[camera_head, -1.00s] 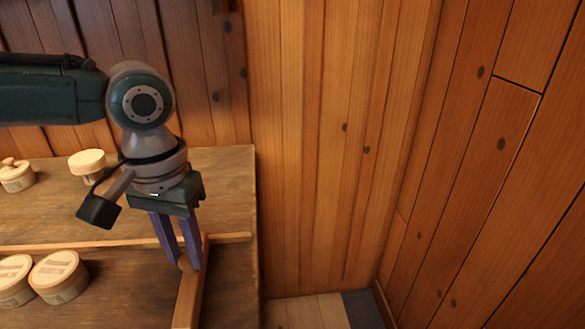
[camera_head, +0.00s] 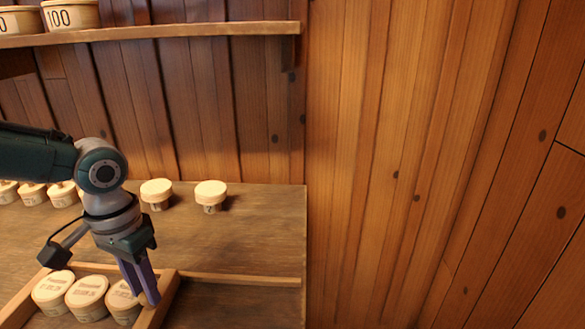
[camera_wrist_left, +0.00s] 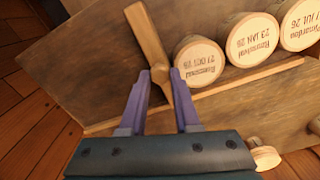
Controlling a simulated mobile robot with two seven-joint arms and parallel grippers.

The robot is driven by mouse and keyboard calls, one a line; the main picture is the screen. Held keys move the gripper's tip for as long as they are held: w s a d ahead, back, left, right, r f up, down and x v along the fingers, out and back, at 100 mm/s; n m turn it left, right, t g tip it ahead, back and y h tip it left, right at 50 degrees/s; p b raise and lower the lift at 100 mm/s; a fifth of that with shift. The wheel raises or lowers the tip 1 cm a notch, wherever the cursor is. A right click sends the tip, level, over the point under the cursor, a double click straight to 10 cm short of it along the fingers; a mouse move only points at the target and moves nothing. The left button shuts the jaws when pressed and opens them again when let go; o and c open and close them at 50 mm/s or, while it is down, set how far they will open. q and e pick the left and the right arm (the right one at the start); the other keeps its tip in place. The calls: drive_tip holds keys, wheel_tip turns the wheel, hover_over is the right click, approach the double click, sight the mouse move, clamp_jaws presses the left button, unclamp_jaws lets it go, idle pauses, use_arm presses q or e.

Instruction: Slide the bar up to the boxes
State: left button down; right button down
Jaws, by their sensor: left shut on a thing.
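The bar (camera_head: 160,302) is a short wooden strip lying across the table, right of a row of oval wooden boxes. The boxes (camera_head: 52,293), (camera_head: 87,297) and (camera_head: 123,301) have pale lids with dark writing. My left gripper (camera_head: 147,296) has purple fingers, one on each side of the bar, shut on it. The bar also shows in the left wrist view (camera_wrist_left: 149,38), very close to the nearest box (camera_wrist_left: 199,60); I cannot tell whether they touch. My fingers cover part of the bar. My right gripper is out of view.
A thin rail (camera_head: 240,280) runs along the table behind the bar and boxes. A shelf (camera_head: 200,32) with round tubs hangs above. The table (camera_head: 250,240) is clear to the right of the bar.

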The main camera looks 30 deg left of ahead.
use_arm(q)
drive_tip(key=c, duration=0.6)
unclamp_jaws()
drive_tip(key=shift+r, duration=0.1)
wheel_tip(320, 180, up, 10)
drive_tip(key=shift+f+p, duration=0.15)
drive_tip(key=shift+p, duration=0.7)
